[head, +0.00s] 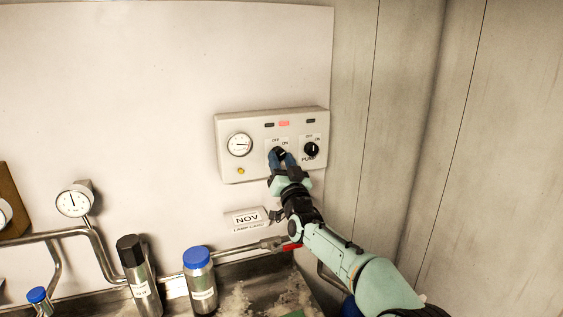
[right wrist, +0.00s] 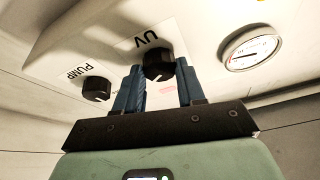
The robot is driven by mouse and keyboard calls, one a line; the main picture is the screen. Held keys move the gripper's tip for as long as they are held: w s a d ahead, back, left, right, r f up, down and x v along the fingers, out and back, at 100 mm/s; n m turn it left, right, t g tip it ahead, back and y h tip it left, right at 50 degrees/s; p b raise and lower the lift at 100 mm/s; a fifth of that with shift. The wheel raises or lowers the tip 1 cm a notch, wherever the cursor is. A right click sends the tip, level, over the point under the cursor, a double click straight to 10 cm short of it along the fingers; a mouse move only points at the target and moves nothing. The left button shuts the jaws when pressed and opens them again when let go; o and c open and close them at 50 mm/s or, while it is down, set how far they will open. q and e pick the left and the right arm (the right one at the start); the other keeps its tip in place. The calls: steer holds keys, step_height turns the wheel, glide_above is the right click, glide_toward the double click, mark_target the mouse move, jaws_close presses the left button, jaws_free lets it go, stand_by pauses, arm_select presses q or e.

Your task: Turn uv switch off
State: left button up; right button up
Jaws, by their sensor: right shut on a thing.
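The white control panel (head: 225,164) is on the wall in the head view. Its UV switch is a black rotary knob with OFF and ON marks, mostly hidden there by my gripper. In the right wrist view the UV knob (right wrist: 158,66) shows under the upside-down UV label. My right gripper (head: 282,158) is at the panel, its blue fingers on either side of the UV knob and shut on it; the fingers also show in the right wrist view (right wrist: 160,85). Which mark the knob points to is hidden. My left gripper is not in view.
The black PUMP knob (head: 312,149) is close right of the UV knob. A gauge (head: 239,145) and a yellow button (head: 241,171) are at the panel's left. A red lamp (head: 284,124) is lit above. Below are pipes, a NOV sign (head: 247,217) and a blue-capped bottle (head: 200,284).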

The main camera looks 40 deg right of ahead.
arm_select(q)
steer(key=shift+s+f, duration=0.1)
arm_select(e)
steer(key=shift+s+d+n+t+y+b, duration=0.15)
steer(key=shift+n+y+b, duration=0.3)
steer(key=shift+n, duration=0.45)
steer(key=shift+w+n+t+y+b, duration=0.15)
steer(key=shift+n+y+b, duration=0.25)
steer(key=shift+n, duration=0.5)
steer(key=shift+n+y, duration=0.65)
steer(key=shift+n, duration=0.55)
steer(key=shift+d+r+n+t+y, duration=0.1)
steer(key=shift+n+t+y, duration=0.25)
steer(key=shift+n, duration=0.35)
steer(key=n, duration=0.1)
steer(key=n+y+p, duration=0.1)
steer(key=n, duration=0.1)
steer(key=n+y+p, duration=0.1)
steer(key=n, duration=0.1)
steer(key=shift+s+d+r+y, duration=0.1)
steer(key=shift+d+r+y, duration=0.05)
steer(key=shift+r+y, duration=0.1)
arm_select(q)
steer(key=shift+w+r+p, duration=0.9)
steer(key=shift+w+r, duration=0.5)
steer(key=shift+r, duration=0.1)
arm_select(e)
steer(key=shift+n+g+y, duration=0.65)
steer(key=shift+n+y, duration=0.45)
steer(key=shift+n, duration=1.2)
